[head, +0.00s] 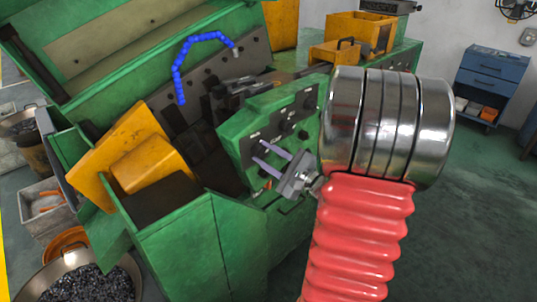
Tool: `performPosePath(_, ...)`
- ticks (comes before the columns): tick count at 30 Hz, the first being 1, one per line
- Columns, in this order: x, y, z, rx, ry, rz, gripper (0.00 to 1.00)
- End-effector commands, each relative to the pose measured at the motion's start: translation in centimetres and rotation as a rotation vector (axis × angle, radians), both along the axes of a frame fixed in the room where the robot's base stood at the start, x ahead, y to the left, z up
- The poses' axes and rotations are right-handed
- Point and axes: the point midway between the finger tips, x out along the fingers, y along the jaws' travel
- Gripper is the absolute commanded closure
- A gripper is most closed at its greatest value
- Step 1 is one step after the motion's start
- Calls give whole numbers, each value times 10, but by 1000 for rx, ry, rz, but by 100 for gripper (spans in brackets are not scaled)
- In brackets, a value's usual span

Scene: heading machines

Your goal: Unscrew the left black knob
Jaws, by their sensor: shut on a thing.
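The green control panel (240,130) stands at the front of the machine and carries several black knobs. My gripper (257,151) reaches it from the right, with its two thin pale fingers pointing left onto the lower left of the panel. The fingertips are closed on the left black knob (262,149), a small dark shape mostly hidden between them. Other black knobs sit up and to the right on the panel: one in the middle (288,124) and one near the top right (309,100). My red and metal arm hides the area right of the panel.
A yellow part (135,160) and an open green lid (130,45) lie left of the panel. A blue flexible hose (180,65) arches behind. A pan of dark pieces (90,285) is at lower left. A blue drawer cabinet (490,75) stands right, with clear floor before it.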

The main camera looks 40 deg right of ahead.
Motion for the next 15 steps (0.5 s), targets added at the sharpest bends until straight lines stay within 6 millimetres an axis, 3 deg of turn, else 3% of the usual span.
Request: performPosePath(15, -1, 1, -4, -477, -3, 2, 91)
